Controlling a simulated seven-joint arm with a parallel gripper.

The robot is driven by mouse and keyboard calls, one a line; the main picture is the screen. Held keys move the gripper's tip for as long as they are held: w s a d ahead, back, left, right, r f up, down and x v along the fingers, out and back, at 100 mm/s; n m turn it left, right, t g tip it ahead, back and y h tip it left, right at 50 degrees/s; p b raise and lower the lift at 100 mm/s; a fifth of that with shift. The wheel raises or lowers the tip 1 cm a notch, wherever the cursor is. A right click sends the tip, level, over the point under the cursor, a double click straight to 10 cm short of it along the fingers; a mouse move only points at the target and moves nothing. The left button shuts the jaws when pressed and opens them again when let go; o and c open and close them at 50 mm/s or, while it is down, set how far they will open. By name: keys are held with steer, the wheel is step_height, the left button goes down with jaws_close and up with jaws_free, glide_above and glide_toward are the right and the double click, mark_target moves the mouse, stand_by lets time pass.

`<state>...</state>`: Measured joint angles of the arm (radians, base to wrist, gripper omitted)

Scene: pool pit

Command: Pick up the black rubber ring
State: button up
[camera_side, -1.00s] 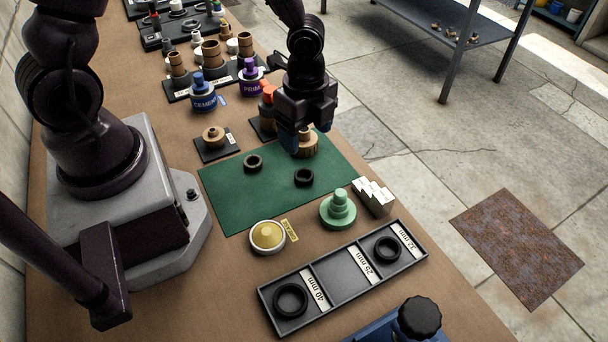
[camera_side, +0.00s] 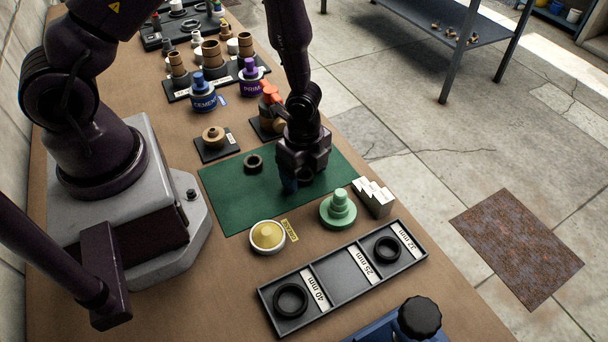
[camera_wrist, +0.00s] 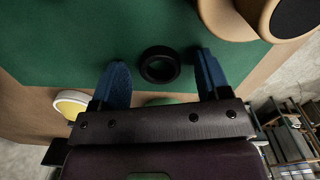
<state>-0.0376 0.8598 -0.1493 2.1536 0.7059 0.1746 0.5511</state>
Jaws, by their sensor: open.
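A black rubber ring (camera_wrist: 160,79) lies flat on the green mat (camera_wrist: 60,40) and shows between my fingertips in the wrist view. My gripper (camera_wrist: 160,60) is open, with one blue finger to each side of the ring, apart from it. In the side view, my gripper (camera_side: 294,186) is low over the mat (camera_side: 240,200) and hides this ring.
A grey tray (camera_side: 340,282) in front holds a black ring (camera_side: 290,314) at its left and another (camera_side: 387,262) at its right. A green stepped piece (camera_side: 338,212), white blocks (camera_side: 374,198) and a yellow-filled dish (camera_side: 267,237) stand near the mat. Tan fittings stand behind.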

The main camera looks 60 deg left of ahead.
steer(key=shift+c, duration=0.3)
steer(key=c, duration=0.9)
steer(key=shift+r, duration=0.1)
steer(key=shift+c, duration=0.2)
step_height(320, 180, up, 10)
